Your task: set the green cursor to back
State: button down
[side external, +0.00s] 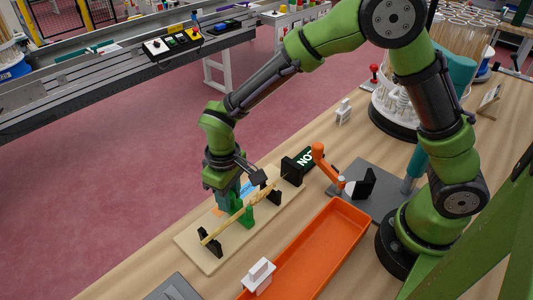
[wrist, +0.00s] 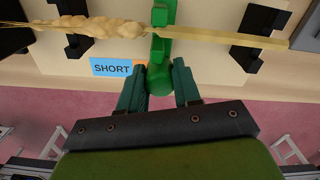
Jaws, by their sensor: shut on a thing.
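The green cursor (wrist: 162,45) stands upright across the wheat ear's stalk in the wrist view, with a round knob at its lower end. My gripper (wrist: 159,85) has its two dark green fingers on either side of that knob and is shut on it. In the side view, my gripper (side external: 228,194) reaches down over the beige board (side external: 200,256), and the cursor (side external: 247,217) shows beside it. The wheat ear (wrist: 100,27) lies across black supports (wrist: 72,35), its head to the left. A blue label reading SHORT (wrist: 112,68) lies left of the cursor.
An orange tray (side external: 318,248) lies to the right of the board, with a white object (side external: 259,274) at its near end. An orange lever (side external: 325,160) and a black block with white letters (side external: 303,158) stand beyond the board. Bare wooden table lies at the board's near side.

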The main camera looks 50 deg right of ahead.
jog(key=a, duration=0.3)
jog(key=shift+a, duration=0.1)
jog(key=c, duration=0.8)
grip_release()
notch_tip(320, 180, up, 17)
jog(key=shift+f, duration=0.1)
